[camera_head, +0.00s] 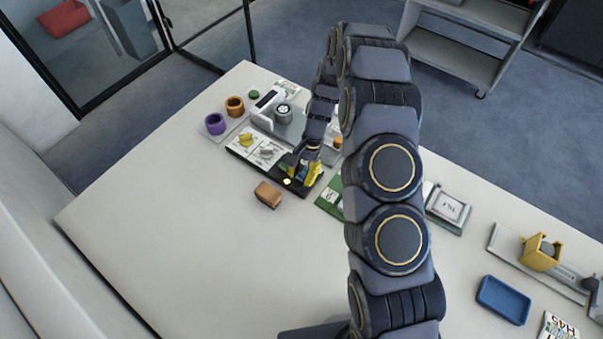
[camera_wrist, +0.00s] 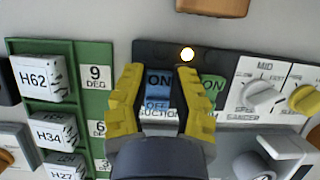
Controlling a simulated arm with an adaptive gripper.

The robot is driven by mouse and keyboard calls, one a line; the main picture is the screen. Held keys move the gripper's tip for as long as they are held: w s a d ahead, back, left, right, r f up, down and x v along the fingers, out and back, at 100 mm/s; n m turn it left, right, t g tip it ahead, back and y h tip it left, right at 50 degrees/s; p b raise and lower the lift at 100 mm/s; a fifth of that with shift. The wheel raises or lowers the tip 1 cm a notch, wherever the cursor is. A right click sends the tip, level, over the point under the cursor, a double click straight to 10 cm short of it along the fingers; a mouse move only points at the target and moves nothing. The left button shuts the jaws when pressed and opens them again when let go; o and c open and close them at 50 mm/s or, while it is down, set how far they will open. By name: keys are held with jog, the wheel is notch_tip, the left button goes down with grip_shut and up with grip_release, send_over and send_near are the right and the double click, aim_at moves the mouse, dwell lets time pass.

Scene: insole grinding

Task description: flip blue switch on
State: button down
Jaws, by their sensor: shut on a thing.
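The blue switch (camera_wrist: 158,88) is in the wrist view, with ON on its upper part, OFF on its lower part and a SUCTION label below. The yellow fingers of my gripper (camera_wrist: 162,75) stand on its left and right sides, shut on it. Which way the switch is tilted, I cannot tell. A green switch (camera_wrist: 213,88) marked ON is just to the right, partly hidden by the right finger.
A grey knob (camera_wrist: 263,94) and a yellow knob (camera_wrist: 306,99) are right of the switches. A green board (camera_wrist: 90,52) with numbered blocks lies left. A brown block (camera_head: 268,194) lies near the panel. The near left table is clear.

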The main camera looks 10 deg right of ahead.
jog(key=shift+a+f, duration=0.1)
jog(key=shift+s+f+t+h, duration=0.1)
jog(key=shift+s+t+h, duration=0.05)
jog(key=shift+t+h, duration=0.35)
jog(key=c, duration=1)
grip_release()
jog(key=shift+c, duration=0.2)
